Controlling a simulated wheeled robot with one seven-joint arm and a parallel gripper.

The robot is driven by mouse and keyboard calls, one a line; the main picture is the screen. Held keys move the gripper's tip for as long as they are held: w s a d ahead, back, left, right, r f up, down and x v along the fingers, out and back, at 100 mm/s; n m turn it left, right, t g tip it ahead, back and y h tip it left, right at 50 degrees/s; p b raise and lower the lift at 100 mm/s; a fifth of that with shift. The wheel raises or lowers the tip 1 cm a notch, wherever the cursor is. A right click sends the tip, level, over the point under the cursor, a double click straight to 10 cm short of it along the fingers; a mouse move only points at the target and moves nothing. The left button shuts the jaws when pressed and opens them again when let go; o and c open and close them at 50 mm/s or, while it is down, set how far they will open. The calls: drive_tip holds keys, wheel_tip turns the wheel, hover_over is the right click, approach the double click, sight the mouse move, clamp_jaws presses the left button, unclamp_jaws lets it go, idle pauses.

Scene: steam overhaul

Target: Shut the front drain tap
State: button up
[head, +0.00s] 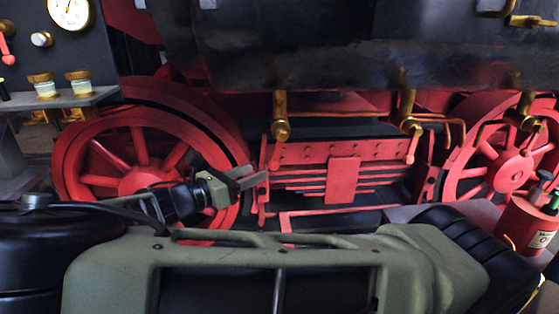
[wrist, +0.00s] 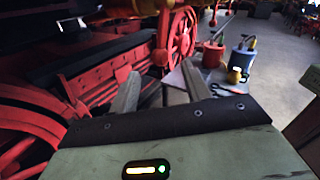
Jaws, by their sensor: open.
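Three brass drain taps hang under the dark tank in the head view: a left one (head: 280,112), a middle one (head: 407,112) and a right one (head: 522,112). I cannot tell which is the front one. The middle tap's red lever (head: 413,145) hangs down. The right tap's lever is unclear. My gripper (head: 255,180) is below and left of the left tap, apart from it. Its two fingers are spread and empty in the wrist view (wrist: 160,92). Brass parts (wrist: 150,7) show at the wrist view's top edge.
Red wheels stand left (head: 140,150) and right (head: 505,160), with a red spring frame (head: 343,178) between them. A red oil can (head: 525,222) stands at right. A gauge panel (head: 55,50) is at left.

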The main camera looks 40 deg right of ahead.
sight(278, 152)
drive_tip(key=d, duration=0.9)
drive_tip(key=shift+s+d+p, duration=0.15)
drive_tip(key=shift+p, duration=0.2)
drive_tip(key=shift+c, duration=0.3)
clamp_jaws()
